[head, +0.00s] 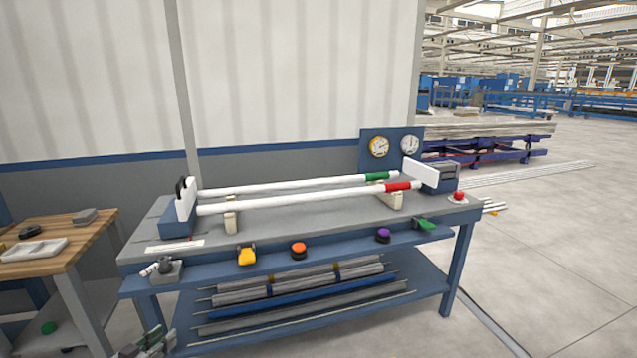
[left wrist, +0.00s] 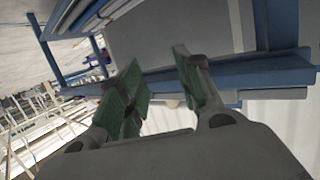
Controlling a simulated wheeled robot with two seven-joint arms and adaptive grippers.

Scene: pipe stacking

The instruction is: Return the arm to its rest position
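My left gripper (head: 148,345) shows at the bottom left edge of the head view, low in front of the blue workbench (head: 140,254). In the left wrist view its two green-padded fingers (left wrist: 160,88) stand apart with nothing between them. My right gripper is not in view. Two white pipes lie side by side across the bench top: one with a green band (head: 285,186) behind, one with a red band (head: 300,201) in front. Both rest on cream supports (head: 230,215) between the blue end fixtures.
A wooden side table (head: 90,240) with a white tray (head: 35,249) stands at the left. Coloured knobs, such as the orange one (head: 299,248), line the bench's front ledge. Its lower shelf holds several bars (head: 300,289). The floor at the right (head: 560,260) is clear.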

